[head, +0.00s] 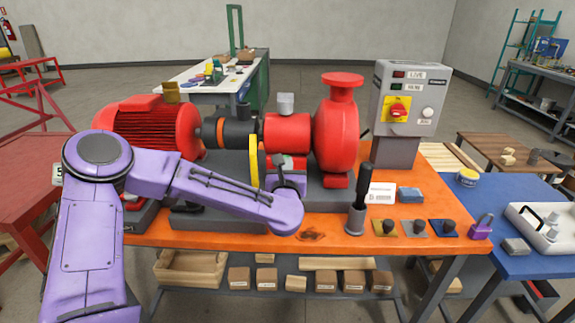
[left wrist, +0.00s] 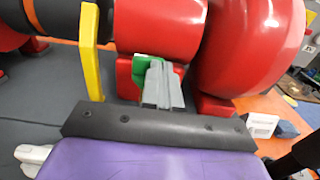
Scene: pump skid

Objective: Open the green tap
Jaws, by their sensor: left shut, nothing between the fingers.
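The green tap (left wrist: 140,66) shows in the left wrist view as a small green piece at the red foot below the red pump housing (head: 287,133). My left gripper (left wrist: 161,75) is shut, with its grey fingers together and nothing between them. The fingertips overlap the right part of the green piece; I cannot tell whether they touch it. In the head view my left gripper (head: 287,165) is in front of the pump, and my purple arm and gripper hide most of the tap. My right gripper is not in view.
A yellow guard (head: 254,160) stands just left of my gripper, and the red volute (head: 338,130) is close on the right. A black upright lever (head: 361,200) stands farther right on the orange bench (head: 340,231). A grey control box (head: 408,100) rises behind it.

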